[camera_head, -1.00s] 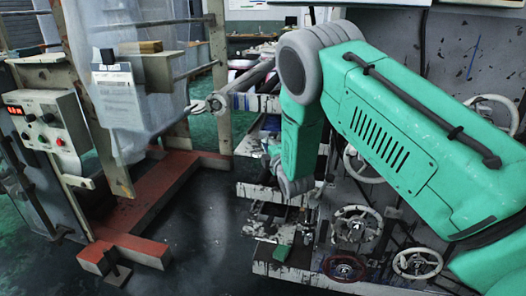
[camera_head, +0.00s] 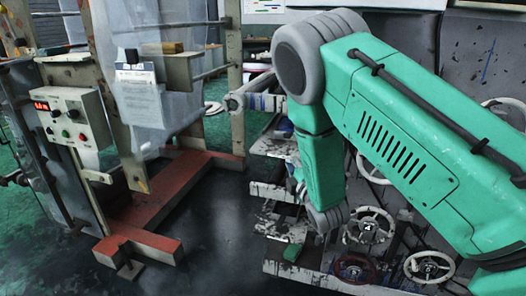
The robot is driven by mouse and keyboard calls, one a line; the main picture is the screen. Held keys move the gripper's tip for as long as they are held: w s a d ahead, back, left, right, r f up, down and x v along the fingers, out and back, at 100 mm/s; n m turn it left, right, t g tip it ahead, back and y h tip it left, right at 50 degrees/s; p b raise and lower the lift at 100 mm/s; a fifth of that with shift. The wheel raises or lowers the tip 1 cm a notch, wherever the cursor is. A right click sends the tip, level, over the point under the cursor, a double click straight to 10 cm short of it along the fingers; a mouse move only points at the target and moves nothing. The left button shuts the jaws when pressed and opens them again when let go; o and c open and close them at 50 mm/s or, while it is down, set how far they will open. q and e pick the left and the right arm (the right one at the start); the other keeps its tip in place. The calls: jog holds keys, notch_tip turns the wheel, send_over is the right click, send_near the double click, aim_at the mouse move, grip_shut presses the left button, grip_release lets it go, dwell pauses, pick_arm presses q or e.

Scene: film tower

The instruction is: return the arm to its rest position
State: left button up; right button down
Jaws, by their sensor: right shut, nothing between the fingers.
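My right arm (camera_head: 400,140) comes in from the right edge as a thick green upper link with a grey elbow joint. Its green forearm hangs down from the elbow, in front of the machine. My right gripper (camera_head: 325,222) is the small grey part at the lower end, near the handwheels; it is shut and empty. Its fingertips are hard to make out against the clutter. My left gripper and left arm are not in view.
A film stand with a red base (camera_head: 170,190) and a control box (camera_head: 70,120) stands at left. Handwheels (camera_head: 371,228) and a stepped platform (camera_head: 315,275) lie around and below the forearm. A roller end (camera_head: 236,102) sits left of the elbow. Dark floor (camera_head: 210,235) is clear between.

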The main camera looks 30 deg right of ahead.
jog(key=s+a+f+m+g+y, duration=0.1)
jog(key=s+a+f+m+g, duration=0.25)
jog(key=s+f, duration=0.55)
jog(key=s+a+f+m+g+y, duration=0.1)
jog(key=s+a+f+m+g, duration=0.3)
jog(key=s+f, duration=0.5)
jog(key=s+a+f+m+g+y, duration=0.1)
jog(key=s+a+f+m+g, duration=0.1)
jog(key=s, duration=0.4)
jog(key=s+a+f+m+g, duration=0.2)
jog(key=s+a+f+g, duration=0.1)
jog(key=s, duration=0.4)
jog(key=s+a+f+m+g+y, duration=0.1)
jog(key=s+a+f+m+g, duration=0.1)
jog(key=s, duration=0.4)
jog(key=shift+s+a+f+m+g+y, duration=0.15)
jog(key=shift+s+f+m+g+y, duration=0.2)
jog(key=shift+g, duration=0.8)
jog(key=shift+w+a, duration=0.1)
jog(key=shift+a, duration=0.3)
jog(key=shift+d, duration=0.2)
